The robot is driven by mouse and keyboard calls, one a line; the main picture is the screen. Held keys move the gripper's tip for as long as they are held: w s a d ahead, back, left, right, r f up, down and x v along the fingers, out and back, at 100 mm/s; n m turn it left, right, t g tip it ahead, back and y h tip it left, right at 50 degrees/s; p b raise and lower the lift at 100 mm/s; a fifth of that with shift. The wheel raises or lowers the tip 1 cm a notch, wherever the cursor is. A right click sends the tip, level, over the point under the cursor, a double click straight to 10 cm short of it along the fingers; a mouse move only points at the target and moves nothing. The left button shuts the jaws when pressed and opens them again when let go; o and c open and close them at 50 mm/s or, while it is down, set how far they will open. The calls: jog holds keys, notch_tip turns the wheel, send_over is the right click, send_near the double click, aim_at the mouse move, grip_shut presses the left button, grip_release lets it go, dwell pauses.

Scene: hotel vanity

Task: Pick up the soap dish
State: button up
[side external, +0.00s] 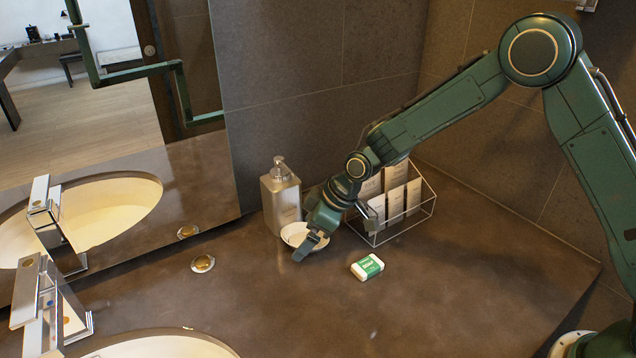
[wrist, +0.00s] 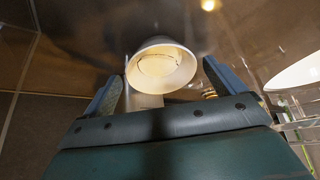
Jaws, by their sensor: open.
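The soap dish (side external: 291,232) is a small, round white dish on the dark counter, just in front of the soap dispenser. My gripper (side external: 305,246) is low over the counter at the dish and hides part of it in the side view. In the wrist view the dish (wrist: 160,65) appears as a pale bowl shape just beyond and between my two spread fingers (wrist: 168,84). The gripper is open and holds nothing. I cannot tell whether a finger touches the dish.
The metallic soap dispenser (side external: 281,198) stands right behind the dish. A wire rack (side external: 408,222) with several packets is close to its right. A green and white soap box (side external: 367,267) lies in front right. The front right counter is clear; basin and tap (side external: 45,300) are at left.

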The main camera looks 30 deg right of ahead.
jog(key=shift+c, duration=0.2)
jog(key=c, duration=1.1)
jog(key=shift+r, duration=0.15)
jog(key=shift+r, duration=4.9)
